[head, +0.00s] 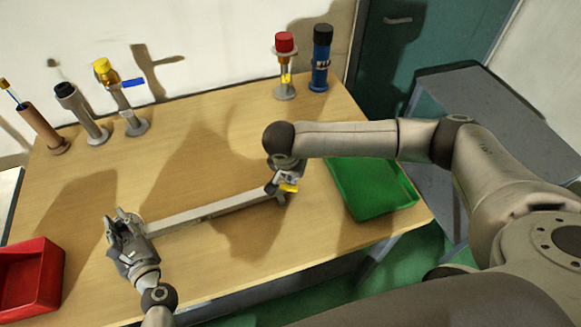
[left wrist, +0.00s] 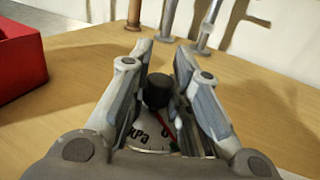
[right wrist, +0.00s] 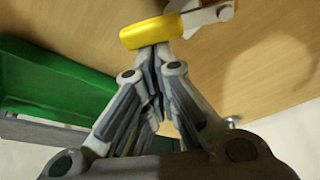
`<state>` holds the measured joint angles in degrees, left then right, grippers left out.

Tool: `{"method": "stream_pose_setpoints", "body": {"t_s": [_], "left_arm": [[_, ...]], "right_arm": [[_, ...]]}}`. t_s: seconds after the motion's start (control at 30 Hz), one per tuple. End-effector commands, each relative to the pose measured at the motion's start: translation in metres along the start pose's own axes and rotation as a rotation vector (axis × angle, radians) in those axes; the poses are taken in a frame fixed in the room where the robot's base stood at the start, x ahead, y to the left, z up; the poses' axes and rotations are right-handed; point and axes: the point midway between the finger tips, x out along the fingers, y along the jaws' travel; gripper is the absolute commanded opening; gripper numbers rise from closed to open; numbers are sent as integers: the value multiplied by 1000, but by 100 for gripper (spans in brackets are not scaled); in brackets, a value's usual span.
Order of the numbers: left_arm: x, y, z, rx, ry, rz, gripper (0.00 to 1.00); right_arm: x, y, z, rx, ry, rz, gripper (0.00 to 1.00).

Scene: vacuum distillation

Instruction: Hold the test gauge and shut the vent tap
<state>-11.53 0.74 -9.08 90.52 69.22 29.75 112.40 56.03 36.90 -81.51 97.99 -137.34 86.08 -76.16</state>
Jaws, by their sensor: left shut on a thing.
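My left gripper (head: 122,228) is shut on the test gauge at the left end of a pale bar (head: 215,207). In the left wrist view, part of the gauge's white dial (left wrist: 152,138), with "kPa" and a red needle, and a black knob (left wrist: 157,90) show between the fingers. The vent tap's yellow handle (head: 288,187) is at the bar's right end. In the right wrist view, my right gripper (right wrist: 155,62) has its fingertips together right beside the yellow handle (right wrist: 150,31). Whether they touch it I cannot tell.
A red bin (head: 30,280) is at the left and a green tray (head: 372,190) at the right. Along the back stand a brown holder (head: 42,128), a black-capped cylinder (head: 82,115), a yellow-capped fitting (head: 120,95), a red-capped fitting (head: 285,65) and a blue cylinder (head: 321,60).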

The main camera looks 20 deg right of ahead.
Motion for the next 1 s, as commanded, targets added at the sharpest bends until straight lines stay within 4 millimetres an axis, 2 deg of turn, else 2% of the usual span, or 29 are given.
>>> {"method": "stream_pose_setpoints", "body": {"t_s": [0.63,1.0], "left_arm": [[0,-1,0,0,0,-2,0],[0,-1,0,0,0,-1,0]], "right_arm": [[-13,6,36,565,-2,195,0],[-14,5,39,597,-1,206,0]]}}
